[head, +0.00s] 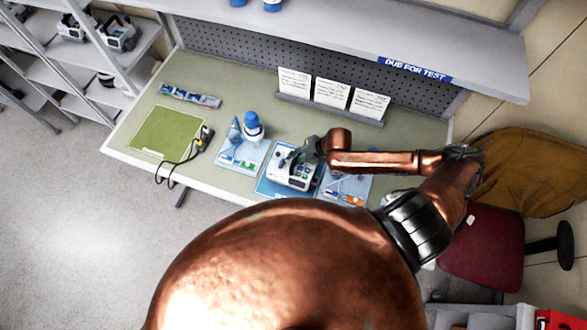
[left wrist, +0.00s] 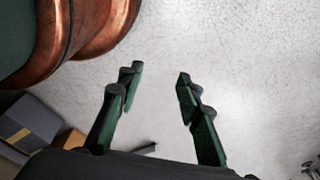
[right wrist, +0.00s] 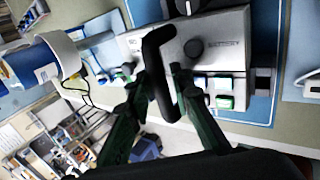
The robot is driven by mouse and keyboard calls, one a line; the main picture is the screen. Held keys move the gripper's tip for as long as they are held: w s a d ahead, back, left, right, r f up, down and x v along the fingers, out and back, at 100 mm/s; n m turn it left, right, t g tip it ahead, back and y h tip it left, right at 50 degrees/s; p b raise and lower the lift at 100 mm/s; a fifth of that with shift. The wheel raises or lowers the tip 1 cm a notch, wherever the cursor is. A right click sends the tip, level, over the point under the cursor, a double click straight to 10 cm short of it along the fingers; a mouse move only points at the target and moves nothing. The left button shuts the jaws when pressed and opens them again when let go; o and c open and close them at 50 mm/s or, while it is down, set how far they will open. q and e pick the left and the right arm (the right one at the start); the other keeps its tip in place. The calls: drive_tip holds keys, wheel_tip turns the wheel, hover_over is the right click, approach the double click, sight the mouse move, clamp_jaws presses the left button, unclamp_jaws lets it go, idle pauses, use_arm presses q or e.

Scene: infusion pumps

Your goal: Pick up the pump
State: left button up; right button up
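The pump (head: 293,169) is a white and grey box with a dark handle. It sits on a blue mat (head: 268,188) on the workbench. In the right wrist view, the pump (right wrist: 215,45) shows its grey top with a knob, a "BATTERY" label and green-and-white buttons along one side. My right gripper (head: 305,153) is at the pump's top. In the right wrist view, its fingers (right wrist: 160,85) lie on either side of the handle, close against it. My left gripper (left wrist: 158,80) is open and empty above the grey floor, away from the bench.
A blue-and-white bottle (head: 252,128) stands on a mat left of the pump. A cabled device (head: 206,137) and a green mat (head: 167,132) lie further left. Another mat with small items (head: 345,190) lies right. A shelf (head: 340,40) overhangs the bench's back. A red chair (head: 485,245) stands right.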

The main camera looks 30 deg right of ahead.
drive_tip(key=c, duration=0.3)
clamp_jaws()
use_arm(q)
drive_tip(key=shift+s, duration=0.4)
drive_tip(key=shift+s, duration=0.3)
use_arm(e)
drive_tip(key=shift+r, duration=0.15)
